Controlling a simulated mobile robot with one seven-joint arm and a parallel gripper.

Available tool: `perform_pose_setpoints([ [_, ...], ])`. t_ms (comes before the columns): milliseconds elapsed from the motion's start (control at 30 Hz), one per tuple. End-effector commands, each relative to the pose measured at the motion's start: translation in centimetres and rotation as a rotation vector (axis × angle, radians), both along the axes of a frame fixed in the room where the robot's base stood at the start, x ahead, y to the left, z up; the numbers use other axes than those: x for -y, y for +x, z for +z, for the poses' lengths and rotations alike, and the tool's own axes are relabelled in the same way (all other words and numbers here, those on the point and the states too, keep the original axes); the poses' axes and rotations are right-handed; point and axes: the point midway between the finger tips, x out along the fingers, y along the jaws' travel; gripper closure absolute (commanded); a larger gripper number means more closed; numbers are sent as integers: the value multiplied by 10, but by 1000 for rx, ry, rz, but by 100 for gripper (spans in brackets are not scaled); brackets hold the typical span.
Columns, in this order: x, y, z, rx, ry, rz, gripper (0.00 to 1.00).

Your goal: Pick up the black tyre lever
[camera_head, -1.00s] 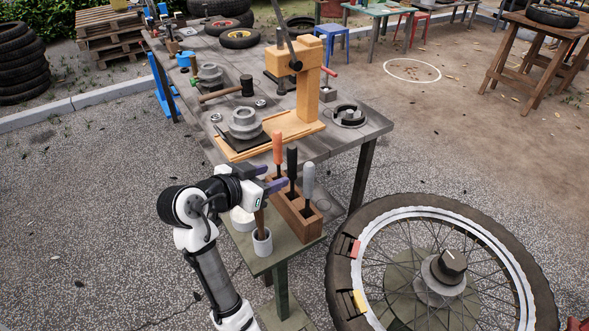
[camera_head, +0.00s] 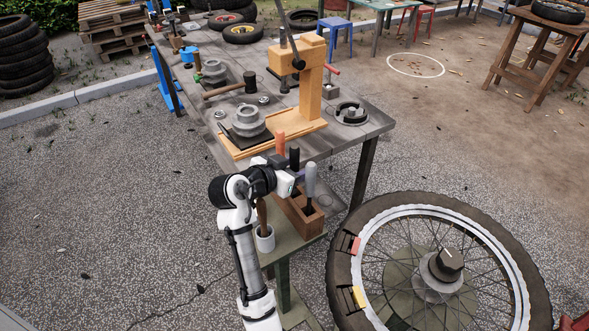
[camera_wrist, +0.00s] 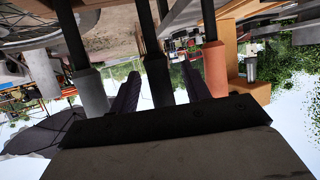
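The black tyre lever (camera_head: 294,157) stands upright in a wooden block (camera_head: 303,222), between an orange-handled lever (camera_head: 280,142) and a grey-handled lever (camera_head: 310,180). My gripper (camera_head: 297,177) is at the row of levers, and its body hides part of the block and the black lever's lower part. In the wrist view, which looks upside down, the black handle (camera_wrist: 157,82) lies between the fingers of my gripper (camera_wrist: 160,88). Gaps show on both sides, so it is open and not closed on the handle. The grey handle (camera_wrist: 91,92) and orange handle (camera_wrist: 215,68) lie outside the fingers.
A white cup (camera_head: 264,239) with a wooden handle in it stands beside the block on the small stand. Behind is the workbench (camera_head: 365,128) with a wooden press (camera_head: 311,85). A large spoked wheel (camera_head: 440,202) is close on the right.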

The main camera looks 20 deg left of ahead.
Motion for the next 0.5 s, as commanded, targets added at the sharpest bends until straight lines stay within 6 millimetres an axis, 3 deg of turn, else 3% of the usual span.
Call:
perform_pose_setpoints([
  [67, 0, 0, 0, 0, 0, 0, 62],
  [333, 0, 0, 0, 0, 0, 0, 97],
  [500, 0, 0, 1, 1, 0, 1, 100],
])
